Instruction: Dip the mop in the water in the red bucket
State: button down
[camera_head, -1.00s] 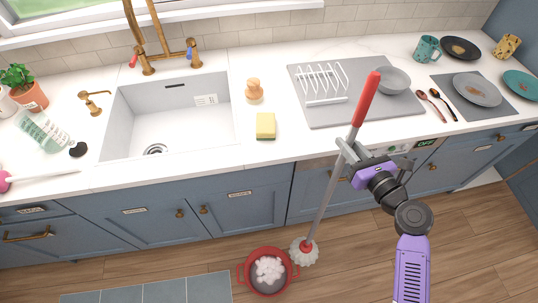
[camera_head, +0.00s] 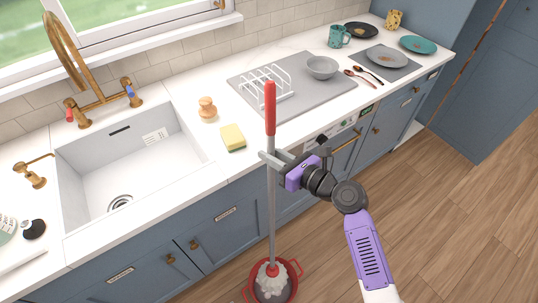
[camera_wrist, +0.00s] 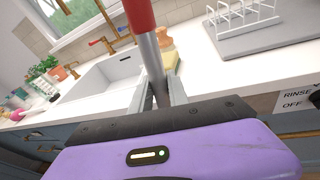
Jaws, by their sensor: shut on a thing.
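The mop (camera_head: 272,205) has a red grip, a grey shaft and a white head with a red collar. My gripper (camera_head: 270,158) is shut on the shaft just below the red grip. The mop stands nearly upright, its head over the red bucket (camera_head: 251,288) on the floor. The head overlaps the bucket's opening and foam; I cannot tell how deep it reaches. In the wrist view the shaft (camera_wrist: 150,55) passes between the fingers of my gripper (camera_wrist: 155,95).
The counter with sink (camera_head: 130,170), yellow sponge (camera_head: 232,138) and drying rack (camera_head: 265,85) runs behind the mop. Blue cabinet fronts (camera_head: 225,240) stand close behind the bucket. The wooden floor (camera_head: 450,220) at right is clear.

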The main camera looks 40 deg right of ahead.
aim_at(269, 136)
notch_tip(269, 136, down, 4)
jog(key=b, duration=0.3)
jog(key=shift+r, duration=0.25)
jog(key=shift+f+b, duration=4.8)
jog(key=shift+f, duration=2.15)
notch_tip(269, 136, up, 17)
jog(key=p, duration=1.7)
jog(key=shift+f+p, duration=0.2)
jog(key=shift+p, duration=0.2)
jog(key=shift+r, duration=3.95)
